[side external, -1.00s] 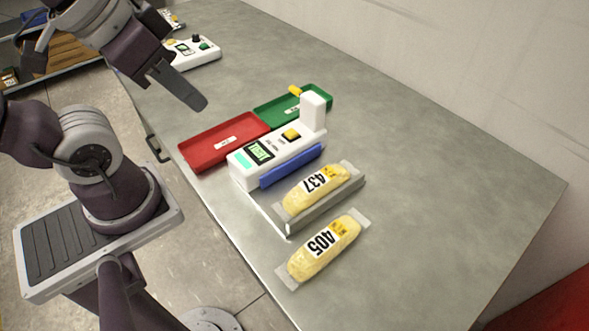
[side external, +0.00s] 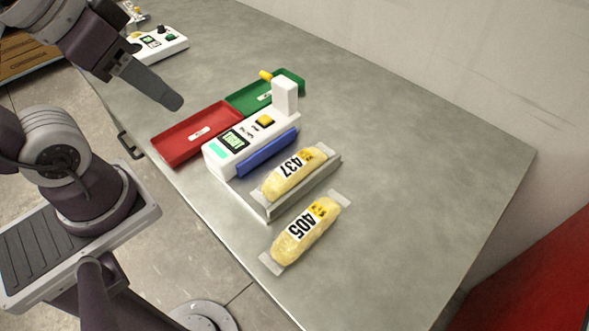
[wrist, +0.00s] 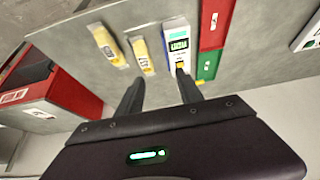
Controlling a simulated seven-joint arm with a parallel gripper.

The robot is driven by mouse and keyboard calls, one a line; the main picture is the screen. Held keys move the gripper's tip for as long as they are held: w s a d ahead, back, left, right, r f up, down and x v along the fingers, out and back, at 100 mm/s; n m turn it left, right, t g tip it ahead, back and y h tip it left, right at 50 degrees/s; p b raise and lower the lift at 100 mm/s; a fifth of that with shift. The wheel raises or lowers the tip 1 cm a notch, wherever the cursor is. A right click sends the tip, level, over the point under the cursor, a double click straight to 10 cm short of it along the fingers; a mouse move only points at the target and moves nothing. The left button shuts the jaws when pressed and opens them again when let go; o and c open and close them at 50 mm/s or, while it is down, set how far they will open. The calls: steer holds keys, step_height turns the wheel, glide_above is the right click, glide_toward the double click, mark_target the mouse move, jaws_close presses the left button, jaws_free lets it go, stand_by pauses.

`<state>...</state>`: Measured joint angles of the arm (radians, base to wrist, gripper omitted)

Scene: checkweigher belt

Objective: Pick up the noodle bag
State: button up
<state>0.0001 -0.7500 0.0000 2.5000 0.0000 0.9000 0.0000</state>
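Two yellow noodle bags with clear ends show. The one marked 437 (side external: 293,174) lies on the grey weighing plate (side external: 305,194) in front of the white checkweigher (side external: 222,158). The one marked 405 (side external: 304,233) lies on the bare table beside the plate. In the wrist view, bag 437 (wrist: 142,56) is next to the checkweigher (wrist: 179,48), and bag 405 (wrist: 107,44) is farther left. My gripper (wrist: 160,90) is open and empty, its two dark fingers apart.
A red tray (side external: 180,148) and a green tray (side external: 290,82) lie behind the checkweigher. A blue bar (side external: 267,154) and a white post (side external: 284,95) stand by it. A white control box (side external: 165,44) is farther back. The table's right part (side external: 430,170) is clear.

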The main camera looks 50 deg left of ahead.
steer(key=o, duration=0.5)
steer(key=g, duration=0.6)
glide_above(295, 163)
steer(key=f, duration=1.6)
steer(key=shift+w+a+f, duration=0.2)
steer(key=shift+a+f, duration=0.05)
steer(key=f, duration=0.7)
steer(key=shift+s+d+f, duration=0.15)
steer(key=shift+d+f, duration=0.15)
